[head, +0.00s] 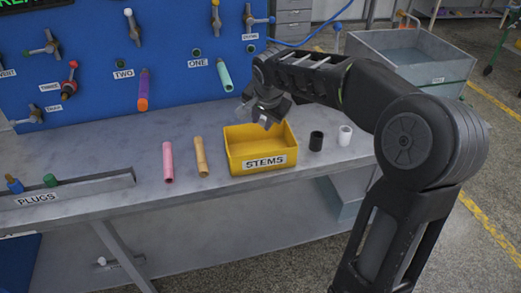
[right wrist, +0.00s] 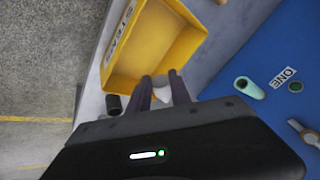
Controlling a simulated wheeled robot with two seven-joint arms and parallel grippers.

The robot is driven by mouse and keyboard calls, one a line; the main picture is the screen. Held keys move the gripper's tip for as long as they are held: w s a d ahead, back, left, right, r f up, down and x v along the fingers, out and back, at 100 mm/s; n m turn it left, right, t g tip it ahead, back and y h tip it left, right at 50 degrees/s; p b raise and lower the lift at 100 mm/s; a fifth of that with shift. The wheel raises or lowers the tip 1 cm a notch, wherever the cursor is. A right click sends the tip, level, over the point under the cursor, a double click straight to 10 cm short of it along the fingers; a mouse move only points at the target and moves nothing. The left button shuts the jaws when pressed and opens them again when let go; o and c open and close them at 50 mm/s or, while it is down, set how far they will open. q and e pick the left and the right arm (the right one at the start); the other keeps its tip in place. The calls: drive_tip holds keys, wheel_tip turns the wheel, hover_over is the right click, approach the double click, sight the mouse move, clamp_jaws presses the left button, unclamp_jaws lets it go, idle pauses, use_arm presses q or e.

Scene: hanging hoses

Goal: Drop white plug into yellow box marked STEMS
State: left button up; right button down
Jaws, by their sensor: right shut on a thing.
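The yellow box (head: 247,164) marked STEMS sits open on the grey bench, and it also shows in the right wrist view (right wrist: 185,55). My right gripper (head: 266,117) is above the box, near its back part. In the right wrist view the fingers (right wrist: 161,90) are shut on a small white plug (right wrist: 160,85), mostly hidden between them. Only a small pale bit shows at the fingertips in the head view. The box looks empty where I can see into it. My left gripper is not in view.
A black cylinder (head: 316,141) and a white cylinder (head: 345,135) stand right of the box. A pink tube (head: 168,162) and an orange tube (head: 201,156) lie to its left. A PLUGS rack (head: 85,190) is farther left. The blue panel (head: 105,60) with valves rises behind.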

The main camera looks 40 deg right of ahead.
drive_tip(key=c, duration=1.1)
unclamp_jaws()
drive_tip(key=shift+r, duration=0.1)
drive_tip(key=v, duration=0.7)
drive_tip(key=shift+s+r, duration=0.2)
drive_tip(key=shift+r, duration=0.05)
drive_tip(key=shift+a, duration=0.1)
